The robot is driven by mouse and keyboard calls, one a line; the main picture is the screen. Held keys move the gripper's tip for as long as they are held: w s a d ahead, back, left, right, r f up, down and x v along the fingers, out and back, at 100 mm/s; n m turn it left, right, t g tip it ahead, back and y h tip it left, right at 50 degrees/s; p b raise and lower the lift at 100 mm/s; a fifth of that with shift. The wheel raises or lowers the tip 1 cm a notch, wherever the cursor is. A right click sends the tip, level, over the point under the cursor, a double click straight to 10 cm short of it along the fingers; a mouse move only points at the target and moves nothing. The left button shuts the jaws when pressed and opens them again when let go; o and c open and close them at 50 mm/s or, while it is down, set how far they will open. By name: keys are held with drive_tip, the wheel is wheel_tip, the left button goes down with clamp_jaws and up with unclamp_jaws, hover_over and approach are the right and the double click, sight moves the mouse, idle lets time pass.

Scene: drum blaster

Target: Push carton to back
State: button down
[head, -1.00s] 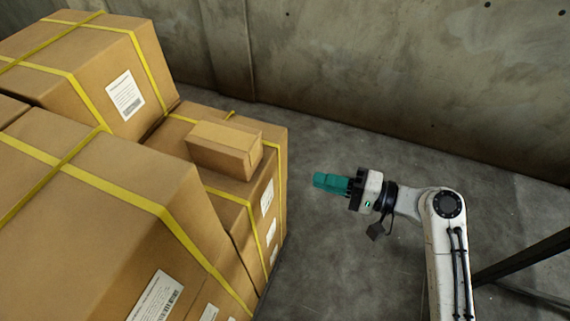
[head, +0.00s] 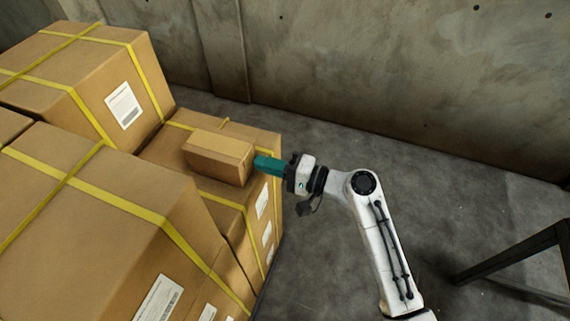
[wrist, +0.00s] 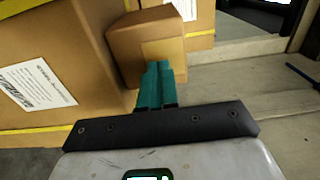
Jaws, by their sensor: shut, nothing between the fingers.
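The carton (head: 217,157) is a small brown box. It lies on top of a larger strapped box (head: 225,194) in the head view, near that box's right side. My gripper (head: 257,164) has teal fingers that are shut and empty. The fingertips are at the carton's right end face, touching it or very close; I cannot tell which. In the wrist view the fingers (wrist: 159,66) point at the carton (wrist: 148,42) and cover the lower part of its near face.
Larger strapped boxes stand to the left (head: 110,190) and at the back left (head: 95,75), higher than the carton's support. A concrete wall (head: 380,80) runs behind. The grey floor to the right is open, with a dark metal leg (head: 510,250) at far right.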

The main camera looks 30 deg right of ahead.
sight(195, 143)
drive_tip(key=shift+w+a, duration=0.3)
drive_tip(key=shift+w, duration=0.1)
drive_tip(key=shift+w+a, duration=0.2)
drive_tip(key=shift+w, duration=0.1)
drive_tip(key=b+x, duration=0.4)
drive_tip(key=x, duration=1.3)
drive_tip(key=shift+w+a+f, duration=0.1)
drive_tip(key=shift+a, duration=0.05)
